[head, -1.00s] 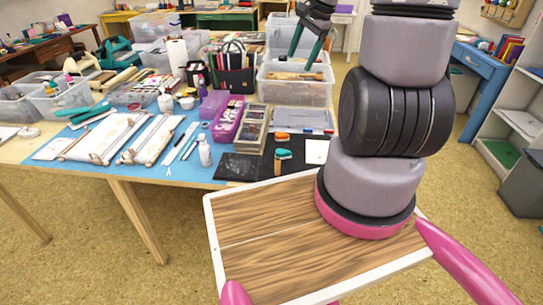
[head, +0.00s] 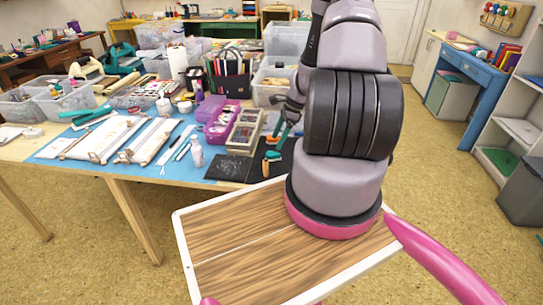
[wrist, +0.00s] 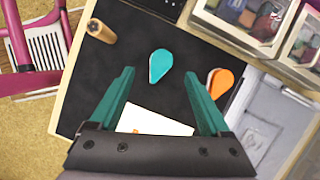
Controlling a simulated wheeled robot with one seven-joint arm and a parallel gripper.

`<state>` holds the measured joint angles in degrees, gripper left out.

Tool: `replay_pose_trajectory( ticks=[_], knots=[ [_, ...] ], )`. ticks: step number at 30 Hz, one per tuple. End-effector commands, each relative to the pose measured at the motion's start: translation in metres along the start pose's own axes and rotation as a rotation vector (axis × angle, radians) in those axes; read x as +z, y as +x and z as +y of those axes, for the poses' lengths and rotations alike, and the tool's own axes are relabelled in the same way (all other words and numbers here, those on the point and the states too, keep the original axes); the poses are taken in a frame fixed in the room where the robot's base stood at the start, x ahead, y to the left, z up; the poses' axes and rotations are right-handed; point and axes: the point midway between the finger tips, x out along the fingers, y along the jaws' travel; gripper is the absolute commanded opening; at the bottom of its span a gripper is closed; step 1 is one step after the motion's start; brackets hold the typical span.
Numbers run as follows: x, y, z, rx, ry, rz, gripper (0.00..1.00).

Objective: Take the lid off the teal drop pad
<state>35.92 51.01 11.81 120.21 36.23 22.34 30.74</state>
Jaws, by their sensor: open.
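The teal drop pad (wrist: 160,65) is a teal teardrop lying on a black mat (wrist: 130,50); in the wrist view its top is seen whole, with a thin pale edge. In the head view it shows small (head: 272,155). My gripper (wrist: 158,74) is open and empty above the mat, its green fingers on either side of the teal pad in the picture, apart from it. The height between fingertips and pad is hard to judge. An orange drop pad (wrist: 220,82) lies just right of the right finger. Whether the lid is separate cannot be seen.
A wooden stamp (wrist: 100,30) lies left of the teal pad, and a white card (wrist: 155,121) lies between my fingers nearer the palm. Clear-lidded boxes (wrist: 245,20) and a grey tray (wrist: 265,130) border the mat on the right.

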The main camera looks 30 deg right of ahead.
Motion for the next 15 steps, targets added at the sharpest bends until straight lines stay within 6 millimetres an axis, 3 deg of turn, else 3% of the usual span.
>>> replay_pose_trajectory(
  ticks=[15],
  knots=[
    [-0.003,0.057,-0.003,0.0,-0.002,-0.001,0.81]
  ],
)
